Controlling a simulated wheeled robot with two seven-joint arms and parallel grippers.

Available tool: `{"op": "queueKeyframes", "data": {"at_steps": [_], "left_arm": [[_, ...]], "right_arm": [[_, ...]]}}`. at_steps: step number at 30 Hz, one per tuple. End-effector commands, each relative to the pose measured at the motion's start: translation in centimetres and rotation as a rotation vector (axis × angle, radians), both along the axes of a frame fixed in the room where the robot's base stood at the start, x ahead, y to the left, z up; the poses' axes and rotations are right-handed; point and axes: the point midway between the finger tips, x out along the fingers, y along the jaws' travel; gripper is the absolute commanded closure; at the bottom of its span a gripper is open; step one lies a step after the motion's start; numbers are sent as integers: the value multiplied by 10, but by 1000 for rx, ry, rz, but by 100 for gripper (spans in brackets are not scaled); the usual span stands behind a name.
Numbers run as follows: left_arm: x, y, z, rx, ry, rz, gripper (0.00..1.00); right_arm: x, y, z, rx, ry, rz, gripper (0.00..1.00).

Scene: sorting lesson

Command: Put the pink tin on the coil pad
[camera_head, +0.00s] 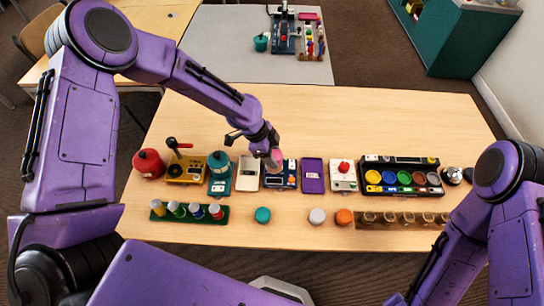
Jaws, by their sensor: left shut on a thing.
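My left gripper (270,160) reaches in from the upper left and is shut on a small pink thing, apparently the pink tin (279,154). The gripper hides part of the tin. Both are over a dark blue panel (290,180) in the middle of the back row. I cannot tell whether the tin touches the panel or is above it. I cannot tell for sure which item is the coil pad. My right arm is at the lower right, and its gripper is not in view.
A cream tray (248,174) and a purple tray (313,177) flank the panel. A teal unit (219,186) and a white box with a red knob (343,181) stand farther out. Teal (262,215), grey (317,216) and orange (343,217) round pieces lie in front. The table's front strip is mostly clear.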

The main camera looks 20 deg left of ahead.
Motion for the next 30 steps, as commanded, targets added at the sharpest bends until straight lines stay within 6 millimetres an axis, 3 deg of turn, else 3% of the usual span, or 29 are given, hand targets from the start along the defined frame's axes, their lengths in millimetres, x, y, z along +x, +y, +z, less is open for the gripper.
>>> {"op": "queueKeyframes", "data": {"at_steps": [4,9,21,22,23,24,30], "left_arm": [[10,8,-15,0,1,3,83],[9,7,-39,0,2,0,83],[10,6,-50,-1,-1,0,83],[10,6,-48,-1,-1,0,42],[10,6,-47,-1,-1,0,33],[10,6,-47,-1,-1,0,27],[10,6,-47,-1,-1,0,27]], "right_arm": [[0,0,5,0,0,0,57],[0,0,19,0,0,0,57],[0,0,12,0,0,0,57],[0,0,13,0,0,0,57],[0,0,14,0,0,0,57],[0,0,14,0,0,0,57],[0,0,14,0,0,0,57]]}}
